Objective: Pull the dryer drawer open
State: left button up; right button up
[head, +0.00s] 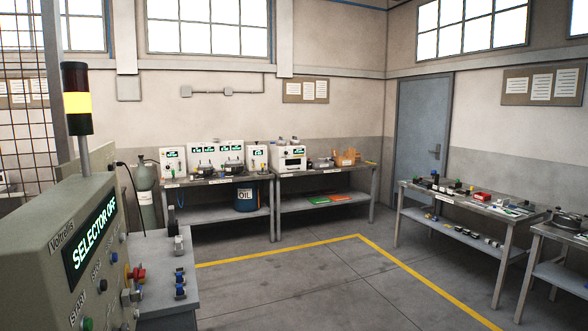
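A white box-shaped unit (289,159) with a small green display and a dark front strip stands on the back bench, right of centre. It may be the dryer, but its label is too small to read. I cannot make out whether it has a drawer or whether that drawer is open or shut. Neither of my grippers shows in the head view.
A control panel (90,252) reading "SELECTOR OFF" fills the near left, with a stack light (77,98) above. Back benches (325,171) hold several instruments. Right-hand benches (487,208) hold small parts. The floor (300,288) inside the yellow line is clear.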

aim_at(292, 164)
jog(key=i+l+z, duration=0.15)
jog(key=i, duration=0.55)
jog(key=i+l+z, duration=0.2)
jog(key=i, duration=0.55)
jog(key=i+j+u, duration=0.15)
jog(key=i, duration=0.5)
jog(key=i+u, duration=0.2)
jog(key=i, duration=0.45)
jog(key=i+l+u, duration=0.15)
jog(key=i, duration=0.5)
jog(key=i+l+u, duration=0.2)
jog(key=i, duration=0.5)
jog(key=i+j, duration=0.15)
jog(key=i, duration=0.55)
jog(key=i+j, duration=0.1)
jog(key=i, duration=0.55)
jog(key=i+j, duration=0.15)
jog(key=i, duration=0.55)
